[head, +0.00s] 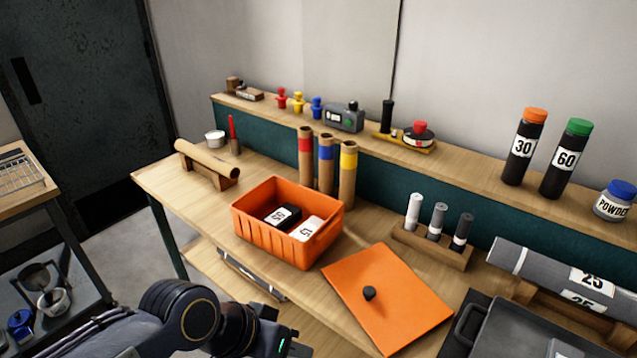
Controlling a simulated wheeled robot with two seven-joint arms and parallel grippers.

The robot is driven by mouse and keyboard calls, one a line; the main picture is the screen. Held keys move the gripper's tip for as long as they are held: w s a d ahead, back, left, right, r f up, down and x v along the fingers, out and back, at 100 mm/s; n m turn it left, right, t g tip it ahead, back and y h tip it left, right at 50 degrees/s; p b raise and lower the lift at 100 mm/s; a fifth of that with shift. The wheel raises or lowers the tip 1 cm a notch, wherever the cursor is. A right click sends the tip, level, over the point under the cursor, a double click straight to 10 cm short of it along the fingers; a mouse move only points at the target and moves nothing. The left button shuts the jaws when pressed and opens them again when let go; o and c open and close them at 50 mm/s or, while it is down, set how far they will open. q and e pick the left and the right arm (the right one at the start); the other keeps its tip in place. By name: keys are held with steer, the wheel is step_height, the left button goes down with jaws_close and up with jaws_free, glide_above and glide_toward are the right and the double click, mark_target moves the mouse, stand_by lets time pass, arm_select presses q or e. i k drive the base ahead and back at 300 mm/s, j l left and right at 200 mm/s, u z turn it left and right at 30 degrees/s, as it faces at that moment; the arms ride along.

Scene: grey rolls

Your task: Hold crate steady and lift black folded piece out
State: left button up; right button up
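An orange crate (276,244) stands open on the wooden workbench. Inside it, a black folded piece (292,213) with a white number label lies on the left, beside a white piece (306,229) with a dark number. Both sit below the crate's rim, and their lower parts are hidden by the front wall. My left gripper (285,345) is at the bottom edge, below and in front of the crate and apart from it. Its fingers are cut off or too dark to make out. My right gripper is not in view.
An orange lid (386,298) with a black knob lies right of the crate. Cardboard tubes (326,163) with coloured bands stand close behind it. A brown roll (207,158) rests on a cradle to the left. A dark tray (510,325) and grey roll (550,275) fill the right.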

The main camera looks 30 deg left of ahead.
mark_target(284, 217)
steer(key=j+z, duration=0.85)
steer(key=k+j+z, duration=0.1)
steer(key=j+z, duration=0.3)
steer(key=l, duration=0.1)
